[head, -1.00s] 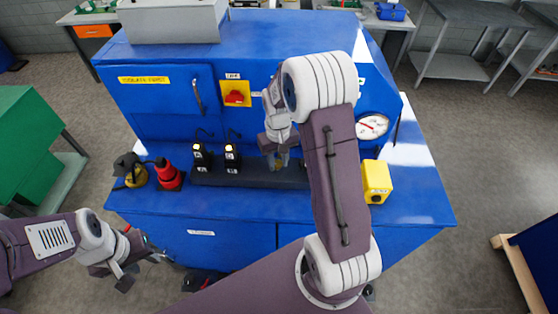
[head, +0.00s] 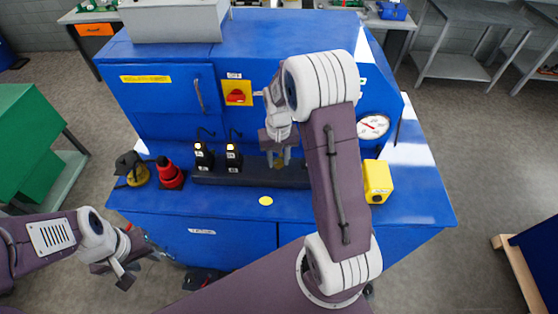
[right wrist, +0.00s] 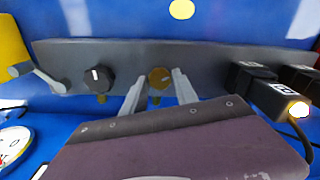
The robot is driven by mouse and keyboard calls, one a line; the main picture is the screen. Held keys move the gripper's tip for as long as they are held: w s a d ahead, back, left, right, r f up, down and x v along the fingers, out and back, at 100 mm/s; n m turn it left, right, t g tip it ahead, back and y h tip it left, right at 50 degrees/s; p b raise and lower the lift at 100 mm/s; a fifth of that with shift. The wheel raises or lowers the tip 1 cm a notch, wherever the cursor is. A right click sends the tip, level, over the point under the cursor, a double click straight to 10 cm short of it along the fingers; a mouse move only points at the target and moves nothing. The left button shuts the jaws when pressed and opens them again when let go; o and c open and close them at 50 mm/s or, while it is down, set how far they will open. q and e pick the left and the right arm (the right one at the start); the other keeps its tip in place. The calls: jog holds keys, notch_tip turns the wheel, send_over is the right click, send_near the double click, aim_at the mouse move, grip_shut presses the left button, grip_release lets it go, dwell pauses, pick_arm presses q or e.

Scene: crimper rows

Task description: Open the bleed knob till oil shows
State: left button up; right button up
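The bleed knob is a small brass knob (right wrist: 160,78) low on the dark block (right wrist: 215,70), seen in the right wrist view. My right gripper (head: 279,160) is at it, one finger on each side, with what looks like a narrow gap; the fingers appear open. A round yellow oil spot (head: 266,201) lies on the blue bench top in front of the block. The spot also shows in the right wrist view (right wrist: 182,9). My left gripper (head: 138,269) hangs open and empty at the lower left, off the bench front.
A black knob (right wrist: 98,78) with a white mark sits beside the brass one. Two black lamp-topped units (head: 217,158), a red-and-black item (head: 170,173), a yellow box (head: 377,181), and a gauge (head: 373,126) are around. The bench front is clear.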

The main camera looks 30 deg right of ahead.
aim_at(278, 162)
jog(key=shift+o, duration=0.9)
jog(key=shift+f, duration=0.15)
notch_tip(278, 162, up, 9)
jog(key=b, duration=0.2)
dwell(1.9)
